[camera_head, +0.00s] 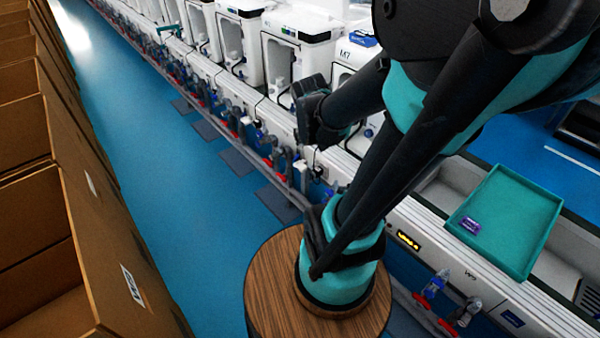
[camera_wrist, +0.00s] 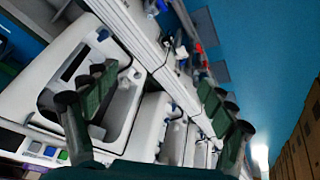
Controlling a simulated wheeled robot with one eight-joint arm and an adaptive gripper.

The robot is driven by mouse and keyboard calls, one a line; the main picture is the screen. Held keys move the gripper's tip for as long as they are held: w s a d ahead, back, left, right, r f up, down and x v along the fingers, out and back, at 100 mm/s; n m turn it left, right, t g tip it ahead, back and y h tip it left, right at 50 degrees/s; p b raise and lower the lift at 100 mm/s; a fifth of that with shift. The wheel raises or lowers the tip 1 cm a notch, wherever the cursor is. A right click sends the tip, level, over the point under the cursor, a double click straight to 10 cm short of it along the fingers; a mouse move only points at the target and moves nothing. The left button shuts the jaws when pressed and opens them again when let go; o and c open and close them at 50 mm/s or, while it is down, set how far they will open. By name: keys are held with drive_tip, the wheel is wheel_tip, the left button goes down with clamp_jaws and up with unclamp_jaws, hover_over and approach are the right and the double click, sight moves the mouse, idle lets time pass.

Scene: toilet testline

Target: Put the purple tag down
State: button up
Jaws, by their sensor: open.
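The purple tag (camera_head: 470,225) lies in the teal tray (camera_head: 518,215), near its left corner. The tray rests on the line at the right of the head view. My gripper (camera_head: 312,108) is up near the white toilet units, well away from the tag and tray. In the wrist view my gripper (camera_wrist: 155,95) shows two dark fingers spread wide, with nothing held between them. The tag and the tray do not show in the wrist view.
White toilet units (camera_head: 290,45) stand along the line, with hoses and valves (camera_head: 240,130) along its side. Brown cartons (camera_head: 60,200) line the left. A blue item (camera_head: 363,38) sits on one unit.

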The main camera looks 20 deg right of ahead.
drive_tip(key=s+a+f+n+y, duration=0.3)
drive_tip(key=s+a+f+n, duration=0.1)
drive_tip(key=s+a, duration=0.3)
drive_tip(key=shift+s+a+f+g, duration=0.3)
drive_tip(key=shift+a+f, duration=0.35)
drive_tip(key=shift+a, duration=0.2)
